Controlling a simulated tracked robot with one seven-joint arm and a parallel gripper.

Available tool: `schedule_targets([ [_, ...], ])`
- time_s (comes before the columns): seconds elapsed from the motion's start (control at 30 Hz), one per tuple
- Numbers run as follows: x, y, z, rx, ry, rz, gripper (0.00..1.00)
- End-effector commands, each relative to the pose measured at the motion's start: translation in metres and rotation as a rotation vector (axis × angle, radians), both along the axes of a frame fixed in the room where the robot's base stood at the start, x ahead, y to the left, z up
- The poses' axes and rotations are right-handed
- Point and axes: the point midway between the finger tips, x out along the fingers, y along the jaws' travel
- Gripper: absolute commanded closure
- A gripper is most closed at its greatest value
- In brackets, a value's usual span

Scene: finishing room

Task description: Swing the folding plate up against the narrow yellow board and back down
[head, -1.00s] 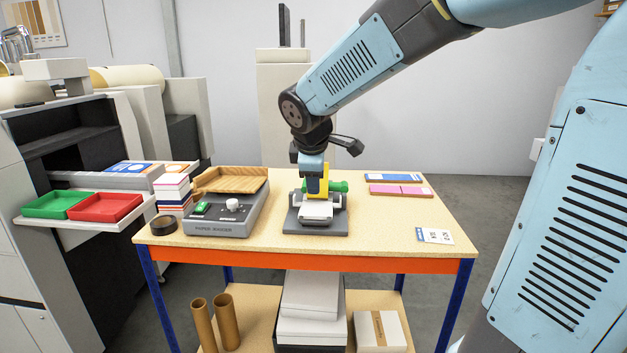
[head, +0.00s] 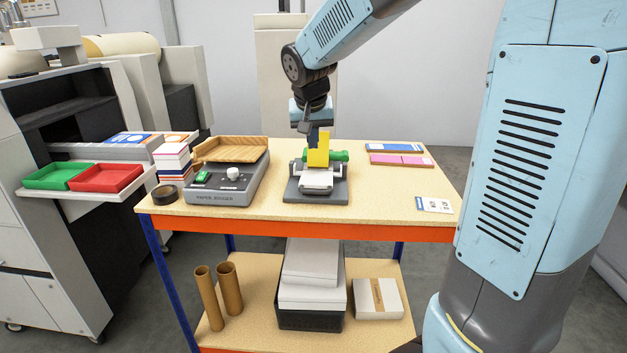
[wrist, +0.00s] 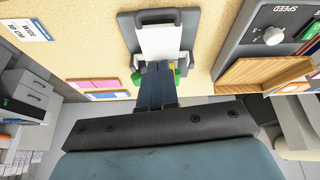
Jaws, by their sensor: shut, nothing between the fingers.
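The small grey creasing device (head: 332,196) sits on the table. Its pale folding plate (head: 317,181) lies down, toward the front, in the head view. The narrow yellow board (head: 318,158) stands upright behind the plate, with a green roller-like part (head: 341,156) beside it. In the wrist view my shut fingers (wrist: 158,68) point toward the device, near the pale plate (wrist: 162,42). Whether they touch the yellow board cannot be told.
A grey paper jogger (head: 222,192) with a wooden tray (head: 230,150) stands left of the device. Paper stacks (head: 400,160) lie at the back right and a card (head: 433,205) at the front right. Bare tabletop lies right of the device.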

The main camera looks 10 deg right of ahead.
Motion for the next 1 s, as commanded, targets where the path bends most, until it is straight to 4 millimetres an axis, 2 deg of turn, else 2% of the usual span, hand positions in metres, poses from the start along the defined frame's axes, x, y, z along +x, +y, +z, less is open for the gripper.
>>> schedule_targets([
  [0.2, 0.005, -0.001, -0.003, 0.046, -0.006, -0.103, 1.0],
  [0.37, 0.01, -0.003, -0.016, 0.046, -0.005, -0.106, 1.0],
  [0.87, 0.043, -0.014, -0.095, 0.045, -0.004, -0.104, 1.0],
  [1.0, 0.035, -0.011, -0.113, 0.045, -0.004, -0.101, 1.0],
])
